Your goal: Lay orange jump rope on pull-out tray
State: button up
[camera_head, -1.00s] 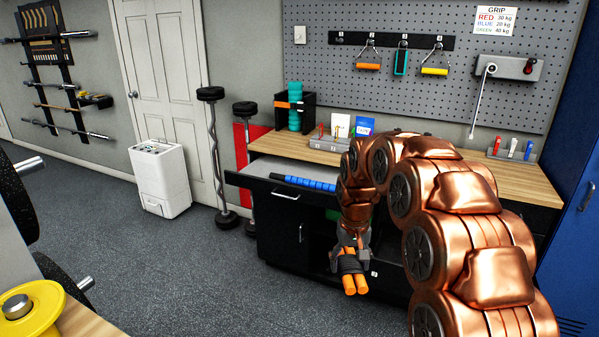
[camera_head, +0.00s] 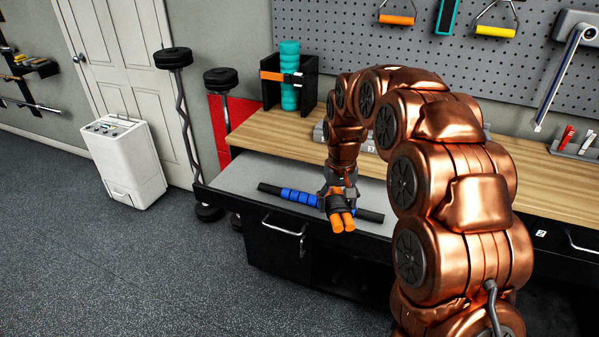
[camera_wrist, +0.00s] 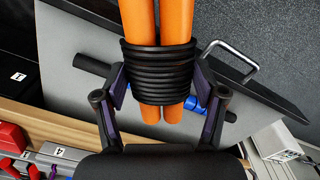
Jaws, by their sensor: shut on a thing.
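The orange jump rope has two orange handles (camera_head: 342,222) bound by a black coiled cord (camera_wrist: 158,73). My gripper (camera_head: 338,198) is shut on the coiled cord; in the wrist view its fingers (camera_wrist: 160,95) press on both sides of the coil. The pull-out tray (camera_head: 240,172) is a grey surface extending from the workbench. The gripper and rope appear over the tray's front part in the head view; the exact height above it is hard to tell. In the wrist view the grey tray (camera_wrist: 75,55) lies behind the rope.
A black bar with a blue grip (camera_head: 298,196) lies on the tray, partly behind my gripper. The wooden benchtop (camera_head: 270,135) rises behind, with a black holder and teal roller (camera_head: 290,75). The tray's left end is clear.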

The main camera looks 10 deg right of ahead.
aim_at(241, 182)
jog(key=i, duration=0.25)
jog(key=u, duration=2.15)
jog(key=i, duration=2.15)
jog(key=z, duration=2.35)
